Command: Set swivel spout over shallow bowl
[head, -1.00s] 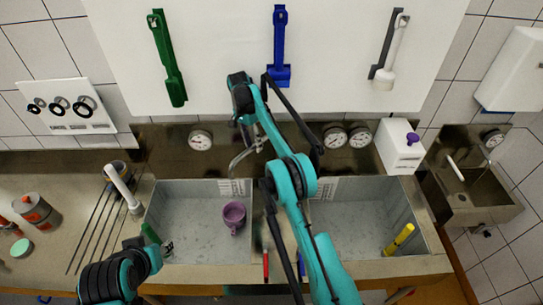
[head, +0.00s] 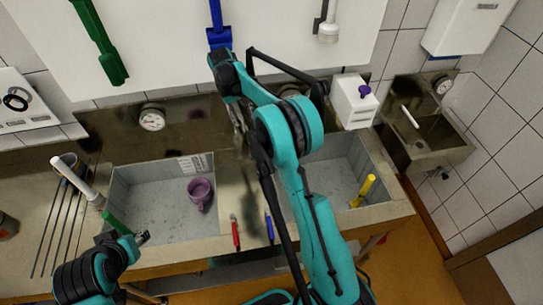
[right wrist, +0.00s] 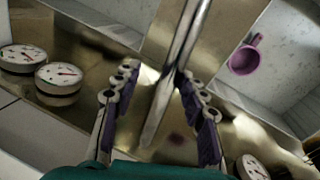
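The metal swivel spout (right wrist: 178,65) runs as a shiny tube between the fingers of my right gripper (right wrist: 155,78) in the right wrist view. The fingers, with purple pads, are spread; the right-hand one is very near the tube, and I cannot tell whether they touch. In the head view my right gripper (head: 240,125) is over the strip between the two sink bowls, and my arm largely hides the spout. The left bowl (head: 150,223) looks the shallower; the right bowl (head: 325,205) is partly behind my arm. My left gripper (head: 143,238) is at the left bowl's front left corner; its finger state is unclear.
A purple mug (head: 200,193) stands in the left bowl. A green handle (head: 115,222) and a yellow handle (head: 364,190) stick up at the bowls. Red (head: 235,233) and blue (head: 269,228) handles are at the front edge. Gauges (head: 152,120) line the back.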

